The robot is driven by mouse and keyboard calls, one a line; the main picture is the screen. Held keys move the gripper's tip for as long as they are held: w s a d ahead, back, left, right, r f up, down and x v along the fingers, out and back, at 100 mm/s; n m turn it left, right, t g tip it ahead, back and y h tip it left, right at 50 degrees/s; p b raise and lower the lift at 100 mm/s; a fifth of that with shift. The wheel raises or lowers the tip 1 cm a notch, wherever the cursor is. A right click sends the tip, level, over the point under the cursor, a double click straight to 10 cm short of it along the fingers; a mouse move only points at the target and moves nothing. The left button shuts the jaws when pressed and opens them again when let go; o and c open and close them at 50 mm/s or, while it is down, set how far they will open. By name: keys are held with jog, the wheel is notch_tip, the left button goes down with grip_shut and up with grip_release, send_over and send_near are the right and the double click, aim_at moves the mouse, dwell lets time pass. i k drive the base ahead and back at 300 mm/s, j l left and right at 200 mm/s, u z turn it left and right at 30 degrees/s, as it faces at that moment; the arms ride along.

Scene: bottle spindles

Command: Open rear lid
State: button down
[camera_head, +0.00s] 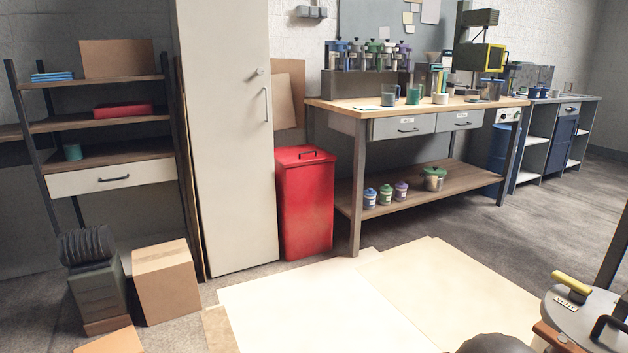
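A round grey metal lid (585,318) shows at the bottom right, cut off by the frame edge. It carries a yellow-topped handle (572,284), a small white label and a black bar handle (612,328). It appears to lie flat, but its hinge and most of the body beneath are outside the view. I cannot tell which lid is the rear one. My gripper is not in view.
A workbench (340,103) with bottles, mugs and drawers stands at the back. A tall pale cabinet (228,150) and a shelf unit (115,124) stand left. A cardboard box (166,282) is on the floor. Pale flat sheets (385,300) cover the front floor; grey floor at right is clear.

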aim_at(590, 324)
jog(key=z, duration=1.5)
jog(key=k+j+z, duration=0.2)
jog(key=j+z, duration=0.15)
jog(key=k+j+z, duration=0.3)
jog(key=j, duration=0.15)
